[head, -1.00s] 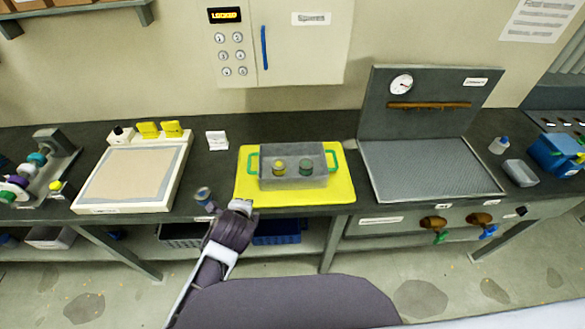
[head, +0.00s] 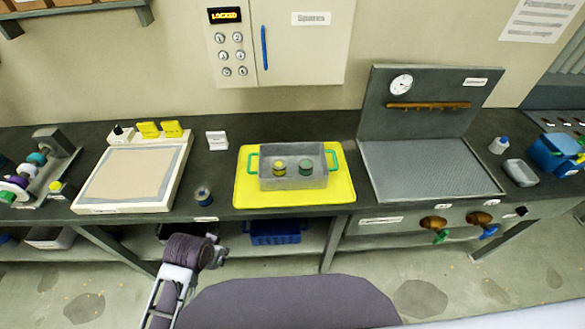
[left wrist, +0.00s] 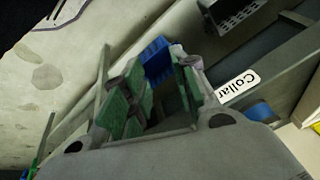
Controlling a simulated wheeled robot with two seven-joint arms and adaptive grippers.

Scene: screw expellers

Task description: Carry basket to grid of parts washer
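The basket (head: 293,178) is a see-through grey box with green handles at its left and right ends. It stands upright on a yellow mat (head: 343,196) and holds a yellow part (head: 279,168) and a dark green part (head: 305,167). The parts washer's grey grid (head: 430,170) lies to the right, in front of an upright panel with a gauge. My left gripper (head: 220,252) is below the counter's front edge, left of and lower than the basket, apart from it. In the left wrist view its green-padded fingers (left wrist: 160,85) are spread with nothing held between them. My right gripper is out of view.
A framed beige board (head: 135,177) lies left of the mat, with a small round can (head: 203,196) between them. A grey tray (head: 521,172) and a blue container (head: 556,153) stand right of the washer.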

